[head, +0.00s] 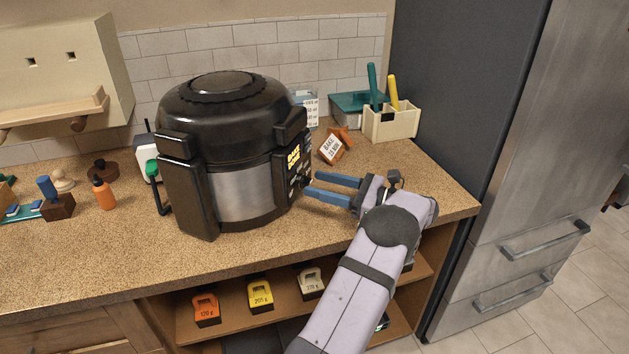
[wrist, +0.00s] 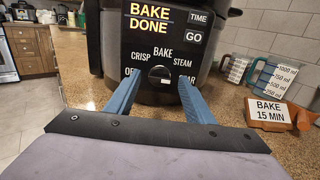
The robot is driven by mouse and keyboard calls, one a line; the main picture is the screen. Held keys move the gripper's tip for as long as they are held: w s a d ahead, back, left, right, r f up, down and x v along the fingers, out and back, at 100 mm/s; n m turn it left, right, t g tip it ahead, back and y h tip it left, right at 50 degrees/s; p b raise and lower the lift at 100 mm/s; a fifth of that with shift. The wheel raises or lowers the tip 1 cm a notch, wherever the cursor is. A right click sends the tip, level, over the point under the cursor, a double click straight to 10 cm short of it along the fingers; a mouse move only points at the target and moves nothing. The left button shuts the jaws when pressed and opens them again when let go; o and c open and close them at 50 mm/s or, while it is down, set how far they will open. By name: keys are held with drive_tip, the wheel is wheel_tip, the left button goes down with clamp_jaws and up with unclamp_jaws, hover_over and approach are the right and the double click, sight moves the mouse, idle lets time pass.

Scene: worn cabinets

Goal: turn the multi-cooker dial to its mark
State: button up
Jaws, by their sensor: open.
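The black multi-cooker (head: 222,150) with a steel band stands on the counter. Its control panel (wrist: 165,40) faces my gripper and shows BAKE DONE on the display. The dial (wrist: 160,75) is a dark round knob low on the panel, with OFF, CRISP, BAKE, STEAM and a partly covered label around it. A small pale mark shows on the knob; where it points is too small to tell. My gripper (head: 312,184) is open, with blue fingers (wrist: 158,84) either side of the dial in the wrist view. I cannot tell whether they touch it.
An orange-framed card (wrist: 270,112) reading BAKE 15 MIN stands right of the cooker. Measuring jugs (wrist: 275,75) and a cream utensil holder (head: 391,123) stand behind. A tall fridge (head: 500,150) bounds the counter's right end. Counter in front of the cooker is clear.

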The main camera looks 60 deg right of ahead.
sight(304, 182)
drive_tip(key=shift+w+a, duration=0.1)
drive_tip(key=shift+w, duration=0.95)
drive_tip(key=c, duration=1)
drive_tip(key=shift+c, duration=0.2)
